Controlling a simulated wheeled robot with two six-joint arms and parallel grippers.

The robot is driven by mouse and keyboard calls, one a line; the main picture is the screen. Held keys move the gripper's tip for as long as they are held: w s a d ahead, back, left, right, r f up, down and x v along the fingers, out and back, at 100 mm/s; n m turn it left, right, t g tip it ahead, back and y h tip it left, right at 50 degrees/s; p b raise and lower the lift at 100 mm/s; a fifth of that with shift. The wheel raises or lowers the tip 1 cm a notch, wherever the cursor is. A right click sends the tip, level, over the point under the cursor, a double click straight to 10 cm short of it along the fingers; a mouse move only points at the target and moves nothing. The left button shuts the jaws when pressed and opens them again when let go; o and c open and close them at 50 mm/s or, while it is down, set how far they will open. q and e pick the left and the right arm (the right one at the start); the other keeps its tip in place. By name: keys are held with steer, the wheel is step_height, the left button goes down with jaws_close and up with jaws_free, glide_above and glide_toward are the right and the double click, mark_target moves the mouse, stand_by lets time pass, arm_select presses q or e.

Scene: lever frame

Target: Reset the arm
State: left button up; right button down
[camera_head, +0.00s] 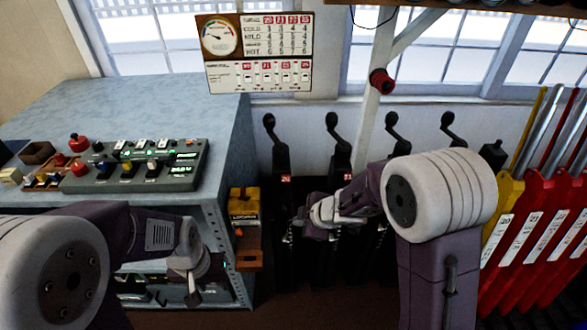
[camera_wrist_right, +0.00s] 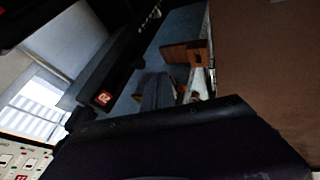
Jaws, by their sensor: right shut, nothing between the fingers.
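Several black levers with curved crank tops stand in a row in front of the wall; one (camera_head: 281,160) carries a small red number plate, another (camera_head: 339,150) stands to its right. My right gripper (camera_head: 305,222) is shut and empty, in front of the lower part of these levers; whether it touches one I cannot tell. In the right wrist view a dark lever with a red plate (camera_wrist_right: 103,98) runs diagonally, and a black shape fills the bottom. My left gripper (camera_head: 192,290) hangs low before the desk; its fingers are too small to read.
A blue-grey desk (camera_head: 170,100) at the left bears a control box (camera_head: 140,165) with coloured knobs. A yellow box (camera_head: 244,205) is at the desk's right side. Red and yellow levers (camera_head: 530,230) stand at the far right. A dial sign (camera_head: 255,50) hangs at the window.

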steer(key=s+d+r+m+t+h+p, duration=0.1)
steer(key=d+r+m+t+h+p, duration=0.2)
steer(key=d+r+m, duration=0.7)
steer(key=s+d+f+m+g, duration=0.2)
steer(key=s+f+m+g, duration=0.1)
steer(key=s, duration=0.5)
steer(key=s+d+f+m+g+h, duration=0.1)
steer(key=s+f+m+g, duration=0.3)
steer(key=s, duration=0.4)
steer(key=shift+d+g, duration=0.3)
steer(key=shift+d, duration=0.1)
steer(key=shift+s, duration=0.15)
